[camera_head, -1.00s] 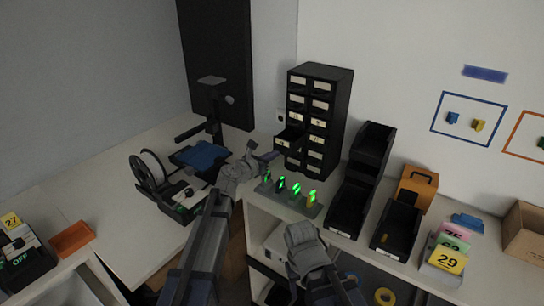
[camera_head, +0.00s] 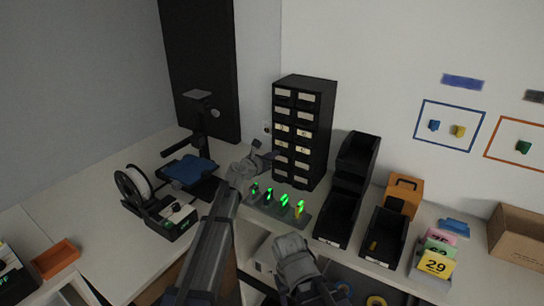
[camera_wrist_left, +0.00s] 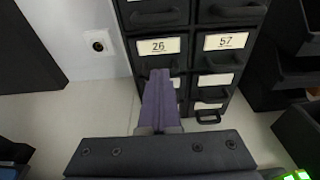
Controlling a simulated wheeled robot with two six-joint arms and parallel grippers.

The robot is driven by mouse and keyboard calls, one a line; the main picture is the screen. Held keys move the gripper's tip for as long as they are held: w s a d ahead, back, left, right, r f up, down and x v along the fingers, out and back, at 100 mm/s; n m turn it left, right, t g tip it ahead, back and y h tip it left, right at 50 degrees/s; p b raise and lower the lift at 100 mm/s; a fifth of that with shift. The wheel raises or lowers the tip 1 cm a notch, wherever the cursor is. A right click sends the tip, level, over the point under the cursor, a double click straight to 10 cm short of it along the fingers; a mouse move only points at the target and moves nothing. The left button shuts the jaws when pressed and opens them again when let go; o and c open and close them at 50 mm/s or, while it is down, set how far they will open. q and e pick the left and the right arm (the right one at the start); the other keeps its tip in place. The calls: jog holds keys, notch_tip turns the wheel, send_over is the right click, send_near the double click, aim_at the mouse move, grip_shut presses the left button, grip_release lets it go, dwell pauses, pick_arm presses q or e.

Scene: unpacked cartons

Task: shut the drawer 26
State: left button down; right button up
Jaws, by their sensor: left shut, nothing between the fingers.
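The black drawer cabinet (camera_head: 303,132) stands against the wall on the counter, with two columns of labelled drawers. Drawer 26 (camera_wrist_left: 158,46) is in the left column in the left wrist view, and its front looks level with drawer 57 (camera_wrist_left: 225,41) beside it. My left gripper (camera_head: 270,156) is at the cabinet's front left side. In the left wrist view its fingers (camera_wrist_left: 160,76) are together and empty, just below the label of drawer 26 and over its handle area. They partly hide that drawer's front, and I cannot tell if they touch it.
A board with green-lit pieces (camera_head: 277,205) lies on the counter before the cabinet, close to my left arm. Black bins (camera_head: 338,216) stand to the right. A filament spool (camera_head: 133,186) and a printer with a blue plate (camera_head: 189,170) are at left.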

pick_arm(q)
jog(key=p+v, duration=0.2)
jog(key=v, duration=1.2)
jog(key=shift+p, duration=0.35)
jog(key=s+f+m+g+y, duration=0.1)
jog(key=s+f+m+g, duration=0.6)
jog(key=s+f+m, duration=0.6)
jog(key=s+a+f+m+g+y, duration=0.25)
jog(key=s+a+m, duration=0.25)
jog(key=s+m, duration=0.3)
jog(key=s+a+f+m+g+y, duration=0.2)
jog(key=s+a+m+g+y, duration=0.15)
jog(key=s+m, duration=0.4)
jog(key=s+d+m+g+y, duration=0.1)
jog(key=s+d+m+y, duration=0.1)
jog(key=s+d+m, duration=0.3)
jog(key=s+d, duration=0.1)
jog(key=d, duration=0.3)
jog(key=shift+y, duration=0.3)
